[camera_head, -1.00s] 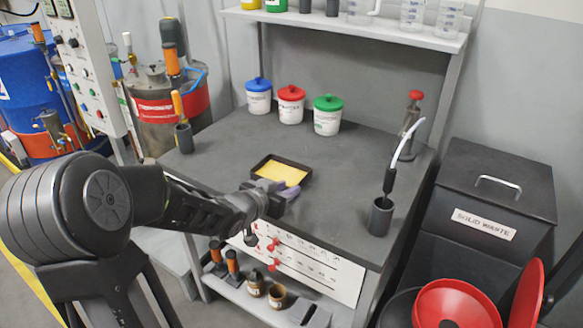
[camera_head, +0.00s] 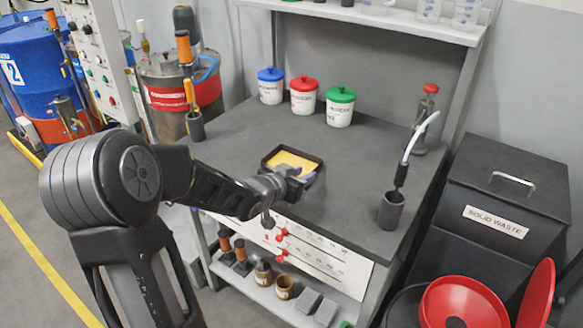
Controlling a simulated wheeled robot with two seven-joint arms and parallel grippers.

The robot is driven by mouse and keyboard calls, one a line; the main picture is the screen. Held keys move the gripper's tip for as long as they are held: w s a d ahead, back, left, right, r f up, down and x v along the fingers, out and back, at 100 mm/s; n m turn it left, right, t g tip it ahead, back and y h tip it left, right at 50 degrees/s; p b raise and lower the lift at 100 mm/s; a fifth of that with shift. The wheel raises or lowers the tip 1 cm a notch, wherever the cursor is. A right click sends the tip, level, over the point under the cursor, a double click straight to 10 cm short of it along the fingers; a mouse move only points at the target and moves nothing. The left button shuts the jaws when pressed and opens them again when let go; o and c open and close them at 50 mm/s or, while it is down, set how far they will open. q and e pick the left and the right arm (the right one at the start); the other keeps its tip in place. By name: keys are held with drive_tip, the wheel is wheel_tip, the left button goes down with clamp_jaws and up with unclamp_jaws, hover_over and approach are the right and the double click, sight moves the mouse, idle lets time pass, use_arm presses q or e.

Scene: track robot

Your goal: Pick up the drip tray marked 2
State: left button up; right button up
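A black rectangular drip tray (camera_head: 268,163) with yellow in it lies on the dark bench top. No number can be read on it. My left gripper (camera_head: 304,178) reaches in from the left and is at the tray's near right side, covering part of its near edge. Its purple-grey fingertips overlap the tray's near right corner in the picture. I cannot tell whether they touch the tray or are shut on it. My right gripper is not in view.
The bench (camera_head: 235,135) carries several lidded pots, including a green-lidded one (camera_head: 340,106), and a dark cup (camera_head: 391,211) with a white-tubed tool. A solid waste bin (camera_head: 505,190) stands at right. A blue barrel (camera_head: 28,75) marked 2 stands at far left.

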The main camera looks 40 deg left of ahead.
sight(311, 170)
use_arm(q)
drive_tip(key=shift+p+x, duration=0.35)
drive_tip(key=shift+x, duration=2.3)
drive_tip(key=shift+a, duration=0.1)
clamp_jaws()
drive_tip(key=shift+r, duration=0.1)
